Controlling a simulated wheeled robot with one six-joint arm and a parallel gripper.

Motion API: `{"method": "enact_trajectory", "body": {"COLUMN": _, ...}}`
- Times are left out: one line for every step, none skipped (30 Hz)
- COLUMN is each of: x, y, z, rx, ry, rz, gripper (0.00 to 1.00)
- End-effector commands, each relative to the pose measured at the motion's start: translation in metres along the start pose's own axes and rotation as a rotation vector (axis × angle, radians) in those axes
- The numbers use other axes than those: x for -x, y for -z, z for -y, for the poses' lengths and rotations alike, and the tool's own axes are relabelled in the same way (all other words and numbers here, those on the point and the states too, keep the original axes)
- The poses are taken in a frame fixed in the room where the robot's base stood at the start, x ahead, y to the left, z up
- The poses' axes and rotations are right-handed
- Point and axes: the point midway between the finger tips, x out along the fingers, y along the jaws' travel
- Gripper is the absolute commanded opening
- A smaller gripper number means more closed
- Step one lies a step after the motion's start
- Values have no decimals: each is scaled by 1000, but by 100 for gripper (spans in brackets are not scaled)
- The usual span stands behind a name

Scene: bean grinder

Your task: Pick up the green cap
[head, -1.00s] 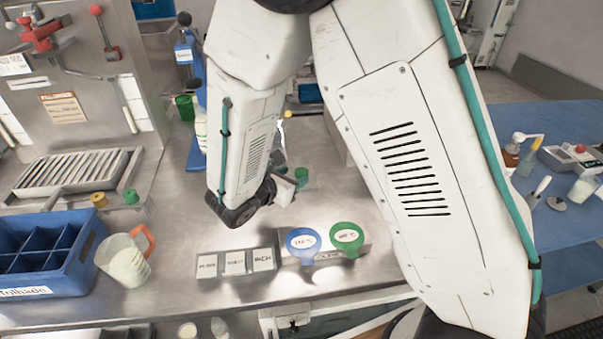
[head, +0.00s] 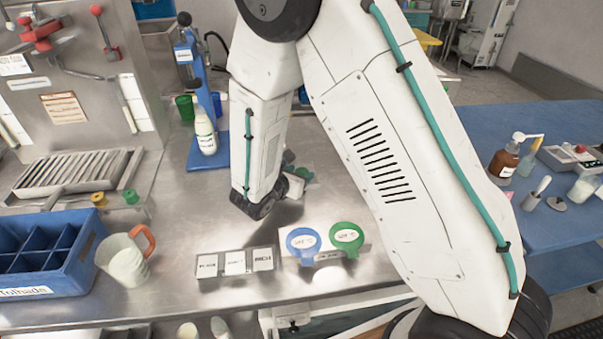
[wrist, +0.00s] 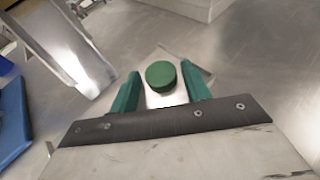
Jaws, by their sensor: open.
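The green cap (wrist: 160,76) is a round, dark green disc in the wrist view. It sits on a small pale plate or block on the steel counter, in line with the gap between my fingers. My gripper (wrist: 161,88) is open, with one teal finger on each side of the cap's near edge and no visible contact. In the head view my arm mostly hides my gripper (head: 300,175); a bit of green shows there, but I cannot tell whether it is finger or cap.
A white bottle (head: 205,132) stands by a blue press (head: 188,60) behind my arm. A shiny metal piece (wrist: 75,50) lies left in the wrist view. A measuring jug (head: 124,262) stands front left.

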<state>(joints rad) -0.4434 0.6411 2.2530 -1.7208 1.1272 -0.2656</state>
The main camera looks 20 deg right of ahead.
Motion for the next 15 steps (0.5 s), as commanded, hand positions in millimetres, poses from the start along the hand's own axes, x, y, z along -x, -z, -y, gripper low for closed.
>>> {"method": "enact_trajectory", "body": {"x": 0, "y": 0, "z": 0, "rx": 0, "ry": 0, "rz": 0, "gripper": 44}}
{"method": "enact_trajectory", "body": {"x": 0, "y": 0, "z": 0, "rx": 0, "ry": 0, "rz": 0, "gripper": 36}}
{"method": "enact_trajectory", "body": {"x": 0, "y": 0, "z": 0, "rx": 0, "ry": 0, "rz": 0, "gripper": 25}}
{"method": "enact_trajectory", "body": {"x": 0, "y": 0, "z": 0, "rx": 0, "ry": 0, "rz": 0, "gripper": 17}}
{"method": "enact_trajectory", "body": {"x": 0, "y": 0, "z": 0, "rx": 0, "ry": 0, "rz": 0, "gripper": 14}}
{"method": "enact_trajectory", "body": {"x": 0, "y": 0, "z": 0, "rx": 0, "ry": 0, "rz": 0, "gripper": 14}}
{"method": "enact_trajectory", "body": {"x": 0, "y": 0, "z": 0, "rx": 0, "ry": 0, "rz": 0, "gripper": 13}}
{"method": "enact_trajectory", "body": {"x": 0, "y": 0, "z": 0, "rx": 0, "ry": 0, "rz": 0, "gripper": 13}}
{"method": "enact_trajectory", "body": {"x": 0, "y": 0, "z": 0, "rx": 0, "ry": 0, "rz": 0, "gripper": 13}}
{"method": "enact_trajectory", "body": {"x": 0, "y": 0, "z": 0, "rx": 0, "ry": 0, "rz": 0, "gripper": 13}}
{"method": "enact_trajectory", "body": {"x": 0, "y": 0, "z": 0, "rx": 0, "ry": 0, "rz": 0, "gripper": 13}}
{"method": "enact_trajectory", "body": {"x": 0, "y": 0, "z": 0, "rx": 0, "ry": 0, "rz": 0, "gripper": 13}}
{"method": "enact_trajectory", "body": {"x": 0, "y": 0, "z": 0, "rx": 0, "ry": 0, "rz": 0, "gripper": 13}}
{"method": "enact_trajectory", "body": {"x": 0, "y": 0, "z": 0, "rx": 0, "ry": 0, "rz": 0, "gripper": 13}}
{"method": "enact_trajectory", "body": {"x": 0, "y": 0, "z": 0, "rx": -1, "ry": 0, "rz": 0, "gripper": 13}}
